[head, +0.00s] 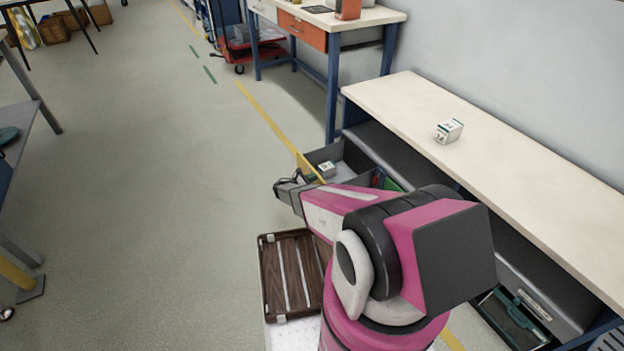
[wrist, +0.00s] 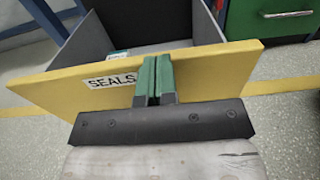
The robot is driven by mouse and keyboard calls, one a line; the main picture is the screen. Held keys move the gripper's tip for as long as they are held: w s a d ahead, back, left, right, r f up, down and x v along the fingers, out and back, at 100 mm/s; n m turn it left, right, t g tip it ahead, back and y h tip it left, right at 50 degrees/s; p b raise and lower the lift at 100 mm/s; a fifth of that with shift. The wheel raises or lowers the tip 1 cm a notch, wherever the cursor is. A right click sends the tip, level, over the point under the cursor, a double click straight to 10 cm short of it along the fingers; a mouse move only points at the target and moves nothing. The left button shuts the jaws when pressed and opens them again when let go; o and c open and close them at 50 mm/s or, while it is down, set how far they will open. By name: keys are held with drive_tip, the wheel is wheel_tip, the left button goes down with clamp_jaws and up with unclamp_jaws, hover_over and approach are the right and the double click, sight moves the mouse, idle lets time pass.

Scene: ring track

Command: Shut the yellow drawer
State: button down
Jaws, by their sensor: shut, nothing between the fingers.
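The yellow drawer (head: 309,167) stands pulled out from under the pale bench, and its grey inside shows. In the wrist view its yellow front (wrist: 215,66) spans the picture and carries a "SEALS" label (wrist: 111,80). A small white-and-green box (head: 326,168) lies inside the drawer. My gripper (wrist: 158,62) is shut and empty, its green fingers together in front of the yellow front, near the middle and just right of the label. I cannot tell whether the fingertips touch the panel. In the head view my arm hides part of the drawer.
A green drawer front (wrist: 268,20) is beside the yellow drawer.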

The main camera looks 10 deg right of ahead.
drive_tip(key=x, duration=3)
